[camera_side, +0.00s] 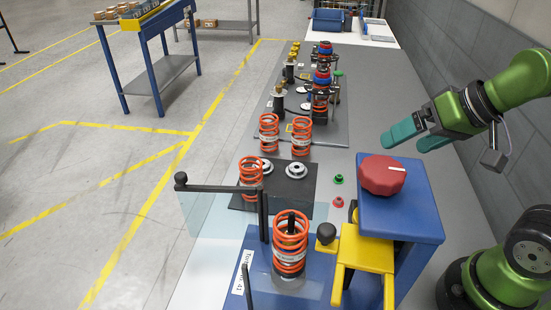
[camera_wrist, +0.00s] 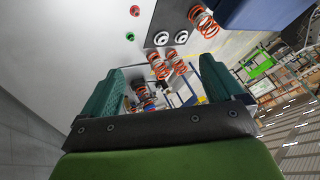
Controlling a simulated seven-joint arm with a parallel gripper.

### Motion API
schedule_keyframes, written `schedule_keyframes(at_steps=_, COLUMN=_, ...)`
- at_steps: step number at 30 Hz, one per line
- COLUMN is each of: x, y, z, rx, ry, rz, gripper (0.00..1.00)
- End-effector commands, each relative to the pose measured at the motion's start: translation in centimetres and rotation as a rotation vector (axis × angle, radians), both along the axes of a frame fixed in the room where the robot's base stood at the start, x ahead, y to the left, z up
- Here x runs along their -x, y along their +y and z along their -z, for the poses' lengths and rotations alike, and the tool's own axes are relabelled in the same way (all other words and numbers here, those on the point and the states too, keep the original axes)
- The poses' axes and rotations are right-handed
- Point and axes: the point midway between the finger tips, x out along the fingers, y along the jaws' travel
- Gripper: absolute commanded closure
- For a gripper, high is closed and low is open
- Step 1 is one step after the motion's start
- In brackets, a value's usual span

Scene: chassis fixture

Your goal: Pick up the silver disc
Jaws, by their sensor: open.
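Two silver discs with dark centre holes lie on a dark mat (camera_side: 308,190) in the side view. In the wrist view both discs, the first (camera_wrist: 161,38) and the second (camera_wrist: 181,37), show at the upper middle, beyond the fingertips. My gripper (camera_side: 414,139) has teal fingers. It is open and empty, held above the table to the right of the discs and apart from them.
A blue box with a red knob (camera_side: 382,175) and a yellow clamp stands in front. A spring in a clear-shielded fixture (camera_side: 290,250) is beside it. Small green (camera_side: 338,179) and red (camera_side: 338,202) parts lie near the mat. More springs (camera_side: 301,135) stand behind.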

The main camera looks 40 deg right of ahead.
Motion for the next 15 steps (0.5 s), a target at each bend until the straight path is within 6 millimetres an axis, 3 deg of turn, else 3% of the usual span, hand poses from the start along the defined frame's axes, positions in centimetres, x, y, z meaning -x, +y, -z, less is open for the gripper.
schedule_keyframes(at_steps=5, x=-0.2, y=0.0, z=0.9, rx=0.003, ry=0.039, rz=0.001, gripper=0.06)
schedule_keyframes(at_steps=8, x=-1.4, y=0.4, z=1.9, rx=0.027, ry=0.099, rz=-0.017, gripper=0.06)
schedule_keyframes(at_steps=11, x=-3.7, y=1.0, z=2.4, rx=0.107, ry=0.161, rz=-0.093, gripper=0.06)
schedule_keyframes(at_steps=15, x=-8.0, y=2.4, z=3.3, rx=0.312, ry=0.219, rz=-0.387, gripper=0.06)
